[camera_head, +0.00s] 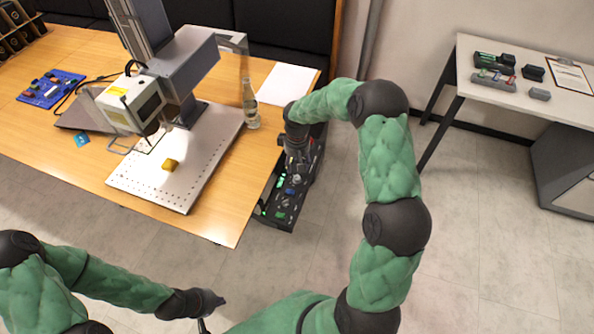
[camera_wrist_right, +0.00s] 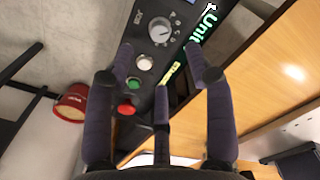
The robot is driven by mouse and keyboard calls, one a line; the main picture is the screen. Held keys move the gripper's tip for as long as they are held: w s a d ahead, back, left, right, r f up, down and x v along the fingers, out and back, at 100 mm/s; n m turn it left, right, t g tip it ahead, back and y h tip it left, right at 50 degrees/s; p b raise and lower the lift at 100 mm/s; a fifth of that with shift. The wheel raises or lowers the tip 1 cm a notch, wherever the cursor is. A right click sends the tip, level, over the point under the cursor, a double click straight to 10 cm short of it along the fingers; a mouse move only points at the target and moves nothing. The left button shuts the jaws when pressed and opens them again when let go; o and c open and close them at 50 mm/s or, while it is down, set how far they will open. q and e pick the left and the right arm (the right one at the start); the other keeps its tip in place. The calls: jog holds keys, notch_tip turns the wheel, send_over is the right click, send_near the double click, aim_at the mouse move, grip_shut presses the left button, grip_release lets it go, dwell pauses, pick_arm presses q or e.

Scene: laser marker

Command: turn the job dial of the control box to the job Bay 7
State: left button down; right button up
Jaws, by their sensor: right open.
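The black control box (camera_head: 283,203) stands beside the right edge of the wooden table, partly covered by my right arm in the head view. In the right wrist view, its round grey job dial (camera_wrist_right: 160,30) sits near the top of the panel, with markings around it too small to read. A white button (camera_wrist_right: 145,62), a green button (camera_wrist_right: 134,84) and a red button (camera_wrist_right: 126,108) lie below it. My right gripper (camera_wrist_right: 160,70) is open and empty, its fingers pointing at the panel, apart from the dial. My left gripper (camera_head: 211,302) is low in the head view, away from the box.
The laser marker (camera_head: 140,100) stands on the table, with a perforated plate (camera_head: 200,175) holding a yellow piece (camera_head: 170,164). A bottle (camera_head: 250,105) and white paper (camera_head: 287,84) are near the box. A side table (camera_head: 540,58) stands at right. A red bucket (camera_wrist_right: 70,103) is beside the panel.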

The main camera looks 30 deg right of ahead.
jog(key=shift+r, duration=1.95)
pick_arm(q)
jog(key=shift+s, duration=0.1)
pick_arm(e)
jog(key=shift+s, duration=0.1)
